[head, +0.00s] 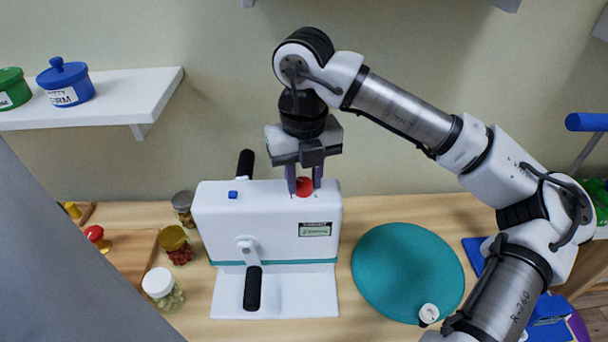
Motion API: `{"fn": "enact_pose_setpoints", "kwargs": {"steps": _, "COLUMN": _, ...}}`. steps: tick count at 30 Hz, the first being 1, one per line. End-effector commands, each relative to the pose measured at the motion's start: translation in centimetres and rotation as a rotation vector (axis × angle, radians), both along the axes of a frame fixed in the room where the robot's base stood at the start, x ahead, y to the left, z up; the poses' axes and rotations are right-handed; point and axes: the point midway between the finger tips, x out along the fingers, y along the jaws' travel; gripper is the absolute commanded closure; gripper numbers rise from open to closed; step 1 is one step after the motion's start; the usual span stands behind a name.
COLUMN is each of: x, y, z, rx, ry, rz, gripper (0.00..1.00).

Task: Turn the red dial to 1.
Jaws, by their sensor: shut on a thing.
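The red dial (304,185) sits on the top of a white machine (218,222), near its right end. My gripper (304,186) points down over it, with one finger on each side, and is shut on the dial. The fingers hide part of the dial and its base. Small marks show near the dial on the machine's top, but they are too small to read. Which mark the dial points at cannot be told.
A blue button (233,194) sits on the machine's top left. Black handles stick out at its front (253,288) and back (246,163). Jars (162,288) stand to the left; a teal disc (400,265) lies to the right with a small white item (429,312) at its edge.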

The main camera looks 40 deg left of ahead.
Motion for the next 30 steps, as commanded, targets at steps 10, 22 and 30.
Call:
{"fn": "enact_pose_setpoints", "kwargs": {"steps": 10, "x": 0.08, "y": -0.03, "z": -0.3, "rx": 0.0, "ry": -0.002, "rz": 0.125, "gripper": 0.93}}
{"fn": "enact_pose_setpoints", "kwargs": {"steps": 22, "x": 0.19, "y": -0.07, "z": -0.25, "rx": 0.0, "ry": -0.001, "rz": 0.482, "gripper": 0.93}}
{"fn": "enact_pose_setpoints", "kwargs": {"steps": 30, "x": 0.26, "y": -0.07, "z": -0.1, "rx": 0.001, "ry": -0.002, "rz": 0.73, "gripper": 0.93}}
